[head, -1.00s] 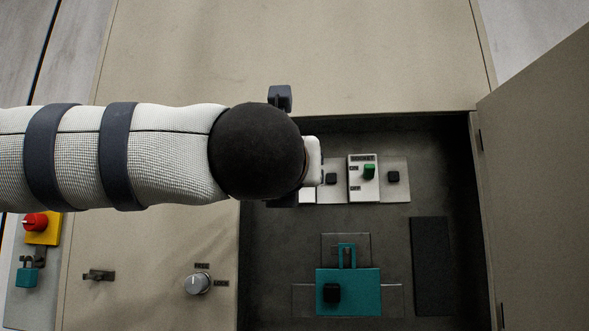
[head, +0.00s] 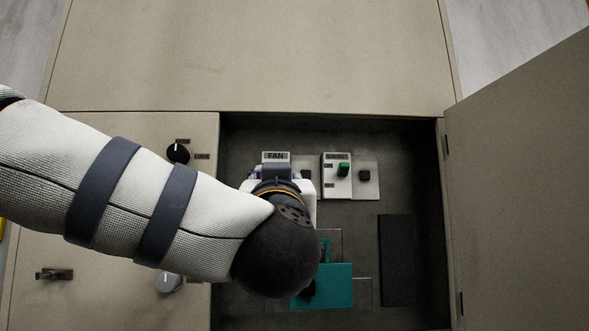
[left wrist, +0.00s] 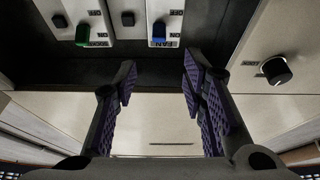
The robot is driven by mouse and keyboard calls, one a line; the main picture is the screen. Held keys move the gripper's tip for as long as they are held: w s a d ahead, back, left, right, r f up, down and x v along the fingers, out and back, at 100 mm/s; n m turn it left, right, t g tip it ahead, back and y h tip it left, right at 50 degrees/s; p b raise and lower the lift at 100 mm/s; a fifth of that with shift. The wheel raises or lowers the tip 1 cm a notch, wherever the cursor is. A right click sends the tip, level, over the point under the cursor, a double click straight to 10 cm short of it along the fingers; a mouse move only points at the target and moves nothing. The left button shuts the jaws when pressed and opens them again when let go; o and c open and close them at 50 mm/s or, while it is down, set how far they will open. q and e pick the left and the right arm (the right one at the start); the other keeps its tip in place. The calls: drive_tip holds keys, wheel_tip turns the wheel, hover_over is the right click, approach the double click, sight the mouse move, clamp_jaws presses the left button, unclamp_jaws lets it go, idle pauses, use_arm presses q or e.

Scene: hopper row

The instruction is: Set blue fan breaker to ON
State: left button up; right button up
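The fan breaker is a white plate with a FAN label (head: 276,156) inside the open cabinet; my arm hides its lever in the head view. In the left wrist view, upside down, its blue lever (left wrist: 159,32) sits beside the mark nearer the FAN label, level with the green lever. The small marks are hard to read. My left gripper (left wrist: 158,78) is open and empty, its fingers apart and short of the blue lever. In the head view my wrist covers most of it. My right gripper is not in view.
The socket breaker with its green lever (head: 343,169) is to the right of the fan breaker. A teal block (head: 338,287) sits below. The cabinet door (head: 525,190) stands open at right. A black knob (head: 178,153) is on the left panel.

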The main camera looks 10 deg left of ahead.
use_arm(q)
drive_tip(key=x, duration=1.2)
drive_tip(key=shift+f, duration=0.1)
clamp_jaws()
